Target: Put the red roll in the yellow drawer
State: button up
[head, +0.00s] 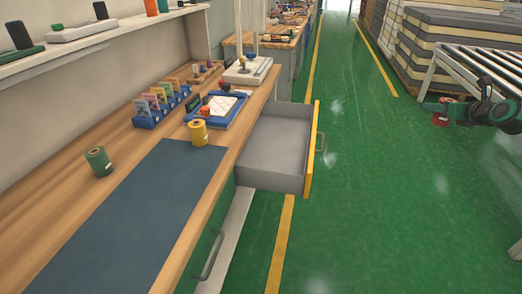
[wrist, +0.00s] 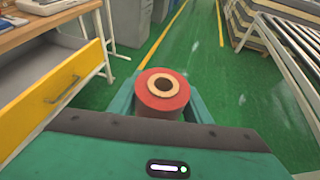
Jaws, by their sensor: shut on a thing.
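The red roll (wrist: 160,92) stands between my gripper's fingers (wrist: 162,105) in the wrist view, with its tan core ring facing the camera. My gripper is shut on it. In the head view my gripper (head: 440,112) is at the far right, over the green floor, with the red roll (head: 441,120) at its end. The yellow drawer (head: 312,150) is pulled out from the workbench, with a grey inside that looks empty. It also shows at the left of the wrist view (wrist: 50,92). My gripper is apart from the drawer, to its right.
The wooden workbench (head: 60,215) holds a dark blue mat (head: 130,215), a green roll (head: 98,161), a yellow roll (head: 197,132) and a blue tray (head: 235,118). A roller conveyor (head: 470,62) and stacked mattresses (head: 450,30) stand at right. The green floor (head: 370,190) between is clear.

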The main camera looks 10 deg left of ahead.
aim_at(272, 145)
jog(key=u, duration=0.8)
jog(key=i, duration=1)
